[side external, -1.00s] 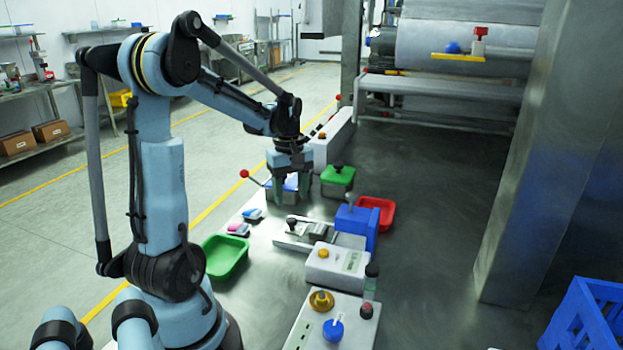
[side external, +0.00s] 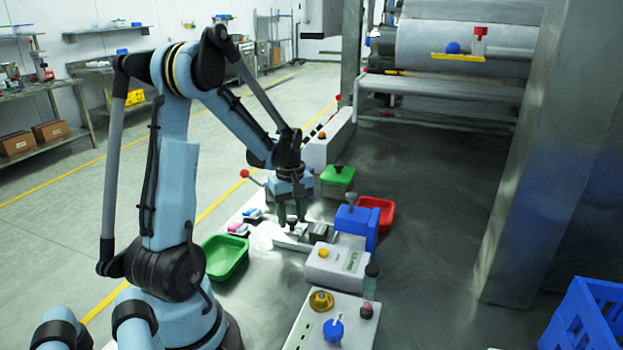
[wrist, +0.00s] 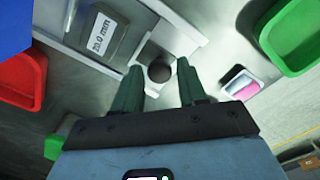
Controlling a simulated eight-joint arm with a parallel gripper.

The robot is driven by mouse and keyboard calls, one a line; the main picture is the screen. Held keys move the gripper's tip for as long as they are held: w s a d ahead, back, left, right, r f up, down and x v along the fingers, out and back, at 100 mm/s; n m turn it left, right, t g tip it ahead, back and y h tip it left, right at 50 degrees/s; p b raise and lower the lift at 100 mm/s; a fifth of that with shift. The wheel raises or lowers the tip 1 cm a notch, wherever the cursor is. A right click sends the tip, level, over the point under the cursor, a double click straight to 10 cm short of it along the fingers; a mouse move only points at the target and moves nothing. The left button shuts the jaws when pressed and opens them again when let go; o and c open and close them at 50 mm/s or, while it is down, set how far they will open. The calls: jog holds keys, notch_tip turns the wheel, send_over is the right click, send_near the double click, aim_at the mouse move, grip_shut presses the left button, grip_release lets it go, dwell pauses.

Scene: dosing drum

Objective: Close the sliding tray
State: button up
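The sliding tray (side external: 290,243) is a pale metal slide on the bench, running out from the blue housing (side external: 357,227). It also shows in the wrist view (wrist: 185,40), with a dark round knob (wrist: 160,72) at its outer end. A grey block marked "20.0 mm" (wrist: 100,32) sits on the tray. My gripper (side external: 291,216) points down over the knob end. In the wrist view my gripper (wrist: 158,68) is open, with the knob between its two green fingers and gaps showing on both sides. Whether the fingertips reach down to knob height is hard to tell.
A green tray (side external: 225,257) is left of the slide, and a red tray (side external: 376,213) is behind the blue housing. A white control box (side external: 335,264) is close on the near side.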

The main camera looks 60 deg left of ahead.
aim_at(323, 229)
grip_shut()
jog(key=w+d, duration=0.5)
jog(key=shift+w+d, duration=0.35)
jog(key=shift+o, duration=1.6)
grip_release()
